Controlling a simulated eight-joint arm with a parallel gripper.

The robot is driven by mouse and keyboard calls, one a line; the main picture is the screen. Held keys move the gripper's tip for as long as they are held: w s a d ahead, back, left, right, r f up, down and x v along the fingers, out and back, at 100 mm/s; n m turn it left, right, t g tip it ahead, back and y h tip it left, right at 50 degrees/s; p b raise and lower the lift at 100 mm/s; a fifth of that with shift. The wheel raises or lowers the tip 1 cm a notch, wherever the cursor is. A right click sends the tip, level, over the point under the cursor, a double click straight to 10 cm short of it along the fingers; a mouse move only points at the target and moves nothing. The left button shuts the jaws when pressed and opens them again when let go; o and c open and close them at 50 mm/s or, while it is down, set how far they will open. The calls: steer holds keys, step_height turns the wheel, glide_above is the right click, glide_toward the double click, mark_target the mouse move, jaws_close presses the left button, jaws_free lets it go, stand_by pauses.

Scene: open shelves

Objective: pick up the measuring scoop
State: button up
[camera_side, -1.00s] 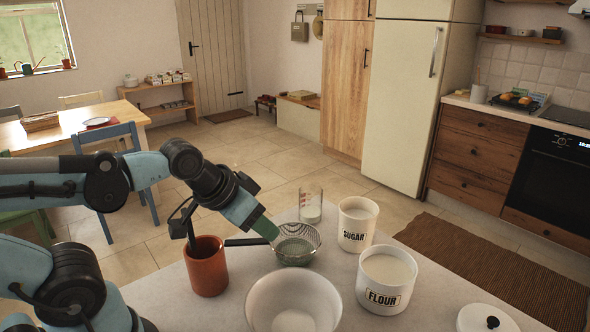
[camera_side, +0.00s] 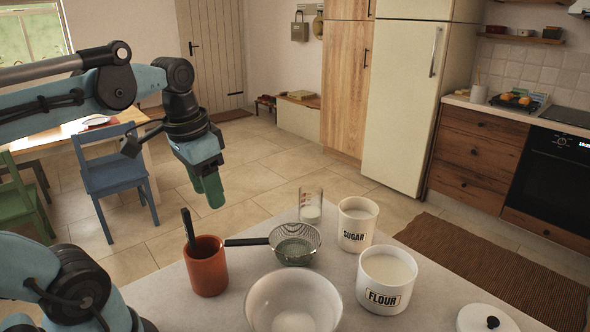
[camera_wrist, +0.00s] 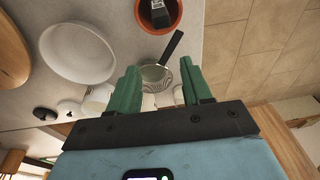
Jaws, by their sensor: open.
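I cannot surely tell which thing is the measuring scoop. A dark-handled utensil (camera_side: 188,228) stands in the terracotta crock (camera_side: 208,268), its lower end hidden; it also shows in the wrist view (camera_wrist: 160,12). A wire sieve (camera_side: 294,246) with a long black handle lies on the counter right of the crock; its handle (camera_wrist: 173,46) points away from my gripper in the wrist view. My gripper (camera_side: 209,190) is open and empty, well above the counter, behind and above the crock. In the wrist view its green fingers (camera_wrist: 160,82) stand apart, with the sieve below and between them.
A white bowl (camera_side: 262,304) stands in front of the sieve. The sugar canister (camera_side: 356,236), the flour canister (camera_side: 362,278) and a measuring glass (camera_side: 310,206) stand close to its right and back. A white lid (camera_side: 474,318) lies at the front right.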

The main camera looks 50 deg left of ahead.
step_height(320, 180, up, 3)
steer(key=s+a+g, duration=0.1)
steer(key=s+g, duration=0.1)
steer(key=s, duration=0.1)
glide_toward(196, 248)
steer(key=shift+h, duration=0.3)
steer(key=shift+w+a+f, duration=0.1)
steer(key=shift+a+f, duration=0.15)
steer(key=shift+f, duration=0.85)
steer(key=shift+a+f, duration=0.2)
steer(key=shift+f, duration=0.95)
steer(key=shift+w+a+f, duration=0.1)
steer(key=shift+a+f, duration=0.15)
steer(key=shift+f, duration=0.85)
jaws_close()
